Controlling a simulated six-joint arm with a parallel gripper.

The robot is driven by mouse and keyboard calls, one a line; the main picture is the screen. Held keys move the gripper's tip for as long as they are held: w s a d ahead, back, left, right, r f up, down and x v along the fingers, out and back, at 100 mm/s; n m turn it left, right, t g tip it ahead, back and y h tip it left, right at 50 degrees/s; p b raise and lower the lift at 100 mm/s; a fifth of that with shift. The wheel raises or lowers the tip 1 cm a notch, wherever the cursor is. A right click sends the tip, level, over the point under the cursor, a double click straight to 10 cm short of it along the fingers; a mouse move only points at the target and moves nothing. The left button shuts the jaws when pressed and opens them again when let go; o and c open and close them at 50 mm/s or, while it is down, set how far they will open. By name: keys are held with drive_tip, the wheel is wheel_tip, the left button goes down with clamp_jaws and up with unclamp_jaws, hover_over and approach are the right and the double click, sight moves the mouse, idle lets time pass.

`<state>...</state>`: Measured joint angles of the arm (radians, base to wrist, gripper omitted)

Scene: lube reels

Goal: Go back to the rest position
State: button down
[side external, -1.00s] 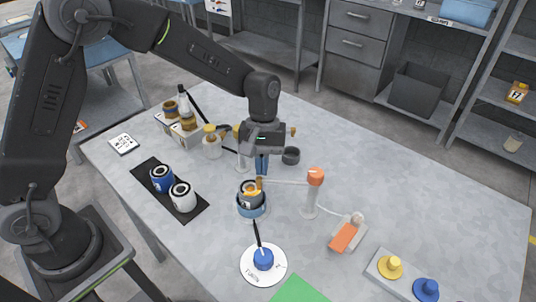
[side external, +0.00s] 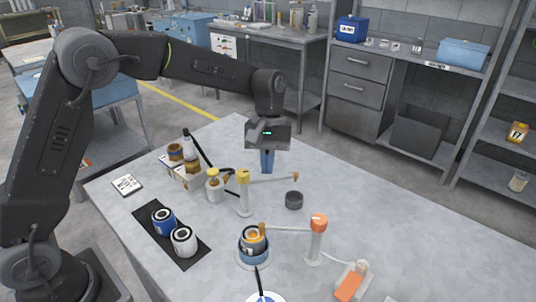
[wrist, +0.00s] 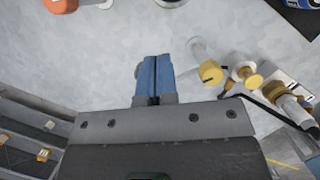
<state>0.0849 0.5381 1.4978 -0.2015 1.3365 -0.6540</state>
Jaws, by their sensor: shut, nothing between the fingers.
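My gripper (side external: 267,163) is raised above the far part of the grey table (side external: 370,229) in the side view. Its blue fingers are together with nothing between them. They also show pressed together in the wrist view (wrist: 153,77). The yellow-topped post (side external: 243,194) with its side arm stands below and to the left of the fingers. A small dark grey cup (side external: 294,200) stands to the right below them. The orange-topped post (side external: 316,240) reaches its arm to a blue reel (side external: 253,246) nearer the camera.
A dark mat (side external: 192,258) holds a blue reel (side external: 162,222) and a white reel (side external: 184,241) at left. Bottles and a small box (side external: 187,179) stand at the far left. An orange-and-white device (side external: 351,284) lies near the bottom. The table's right side is largely clear.

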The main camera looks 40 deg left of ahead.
drive_tip(key=s+a+r+m+t, duration=0.4)
drive_tip(key=s+r, duration=0.7)
drive_tip(key=s, duration=0.1)
drive_tip(key=s+a+f+m+t+y, duration=0.2)
drive_tip(key=s+a+m+t, duration=0.1)
drive_tip(key=s, duration=0.9)
drive_tip(key=shift+f+t, duration=0.2)
drive_tip(key=shift+t, duration=0.5)
